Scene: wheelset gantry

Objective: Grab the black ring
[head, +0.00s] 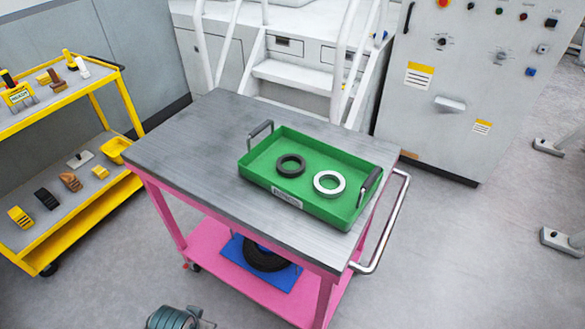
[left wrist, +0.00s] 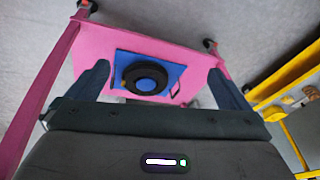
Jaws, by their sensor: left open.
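A black ring (head: 290,166) lies flat in a green tray (head: 246,165) on top of the pink cart, left of a white ring (head: 329,183). Another black, round, ring-like thing (head: 265,258) sits on a blue tray (head: 231,250) on the cart's lower shelf, partly hidden by the tabletop. The left wrist view shows that black round thing (left wrist: 145,69) around a blue centre on the blue tray (left wrist: 121,57). My left gripper (left wrist: 158,68) is open and empty, its fingers apart with the lower shelf beyond them. My right gripper is not in view.
The pink cart's grey top (head: 200,140) is clear left of the green tray. A metal handle (head: 385,235) juts out at its right. A yellow shelf cart (head: 85,195) stands left. A grey-teal thing (head: 173,317) is cut off at the bottom edge; I cannot tell what it is.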

